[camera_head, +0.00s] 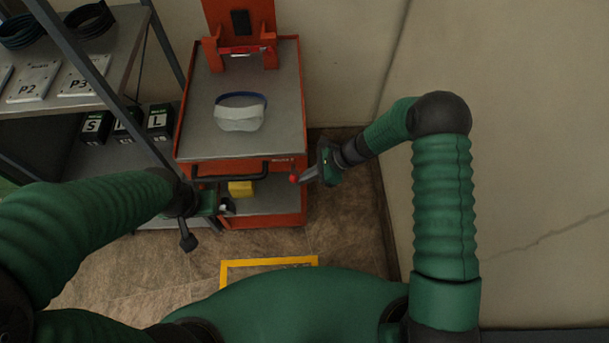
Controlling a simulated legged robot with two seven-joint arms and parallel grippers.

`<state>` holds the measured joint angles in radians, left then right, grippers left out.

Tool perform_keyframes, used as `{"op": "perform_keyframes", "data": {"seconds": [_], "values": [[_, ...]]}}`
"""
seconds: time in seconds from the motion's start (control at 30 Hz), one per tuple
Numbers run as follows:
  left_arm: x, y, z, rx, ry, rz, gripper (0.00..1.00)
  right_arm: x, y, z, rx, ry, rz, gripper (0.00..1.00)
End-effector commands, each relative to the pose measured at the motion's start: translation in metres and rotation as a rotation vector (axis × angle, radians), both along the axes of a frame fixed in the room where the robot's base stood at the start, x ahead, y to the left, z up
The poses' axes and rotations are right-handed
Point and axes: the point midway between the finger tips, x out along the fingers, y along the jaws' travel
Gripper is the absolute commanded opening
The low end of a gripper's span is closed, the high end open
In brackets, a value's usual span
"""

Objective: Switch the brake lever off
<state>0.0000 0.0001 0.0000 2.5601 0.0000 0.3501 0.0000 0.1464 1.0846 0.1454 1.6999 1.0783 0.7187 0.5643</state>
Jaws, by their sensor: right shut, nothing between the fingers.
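The brake lever shows as a small red knob (293,178) at the front right corner of the orange cart (304,110), just below its top edge. My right gripper (302,180) comes in from the right with its fingers shut and empty. Its tips are right at the red knob; I cannot tell whether they touch it. The rest of the lever is too small to make out. My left gripper (226,207) is by the front left of the cart, below the black handle (232,176). Whether its fingers are open or shut is unclear.
A white and blue mask-like item (240,112) lies on the cart's grey top. A yellow object (240,188) sits on the lower shelf. A metal rack (110,95) with plates and boxes stands at left. A wall (510,130) is at right. Yellow tape (268,262) marks the floor.

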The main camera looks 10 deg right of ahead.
Motion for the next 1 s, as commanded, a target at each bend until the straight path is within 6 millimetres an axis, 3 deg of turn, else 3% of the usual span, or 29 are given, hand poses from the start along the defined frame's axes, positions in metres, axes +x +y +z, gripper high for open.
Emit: {"op": "perform_keyframes", "data": {"seconds": [0.57, 0.67, 0.83, 1.0], "values": [[0.0, 0.0, 0.001, 0.0, 0.0, 0.0, 1.0, 0.0, 0.0, -0.001, 0.0, 0.0, 0.0, 0.0], [0.0, 0.0, -0.006, 0.0, 0.0, 0.0, 1.0, 0.0, -0.002, -0.01, 0.0, 0.001, -0.001, 0.0], [0.0, 0.0, -0.031, 0.0, 0.0, 0.0, 1.0, -0.003, -0.01, -0.045, 0.001, 0.003, 0.003, 0.0], [0.0, 0.0, -0.02, 0.0, -0.001, 0.0, 1.0, 0.001, -0.039, -0.004, 0.0, -0.004, 0.002, 0.0]]}}
